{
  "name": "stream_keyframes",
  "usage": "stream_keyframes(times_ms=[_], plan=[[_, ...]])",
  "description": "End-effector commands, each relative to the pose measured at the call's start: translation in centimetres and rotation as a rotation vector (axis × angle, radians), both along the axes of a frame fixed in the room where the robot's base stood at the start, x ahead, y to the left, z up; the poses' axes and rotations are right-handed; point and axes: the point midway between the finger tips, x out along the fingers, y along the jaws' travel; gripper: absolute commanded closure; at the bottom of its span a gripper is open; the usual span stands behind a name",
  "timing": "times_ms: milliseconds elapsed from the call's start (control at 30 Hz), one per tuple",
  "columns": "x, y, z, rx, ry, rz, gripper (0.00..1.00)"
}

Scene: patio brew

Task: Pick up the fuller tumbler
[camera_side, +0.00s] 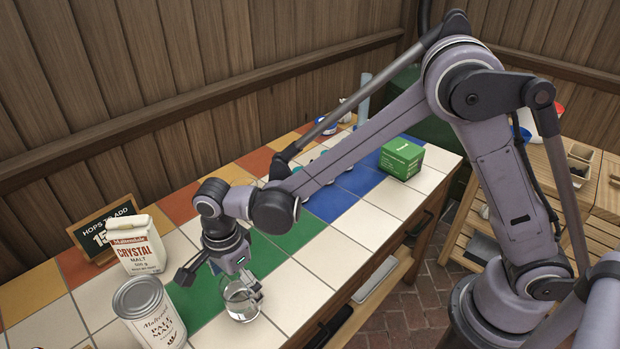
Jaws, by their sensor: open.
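A clear glass tumbler (242,313) stands upright on the tiled counter, near its front edge. Some clear liquid seems to sit low in it, but the level is hard to read. My gripper (246,286) is open and points down at this tumbler, with its fingers at the upper part of the glass. I cannot tell whether they touch it. A second tumbler cannot be made out, so I cannot compare how full they are.
A pale malt can (152,318) and a crystal malt carton (137,246) stand left of the tumbler. Behind is a hops sign (97,232). A green box (401,159) stands at the counter's far right. White tiles (340,255) right of the tumbler are clear.

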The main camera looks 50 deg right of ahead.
Motion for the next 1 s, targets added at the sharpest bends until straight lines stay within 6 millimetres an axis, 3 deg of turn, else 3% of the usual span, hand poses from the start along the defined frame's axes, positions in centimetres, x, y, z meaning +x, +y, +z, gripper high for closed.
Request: stream_keyframes(times_ms=[400, 733, 767, 1000], plan=[[0.2, -0.6, -4.7, 0.0, -0.002, 0.0, 0.02], [0.1, -0.6, -5.3, 0.0, -0.003, 0.0, 0.02], [0.1, -0.6, -5.3, 0.0, -0.003, 0.0, 0.08], [0.1, -0.6, -5.3, 0.0, -0.003, 0.0, 0.78]])
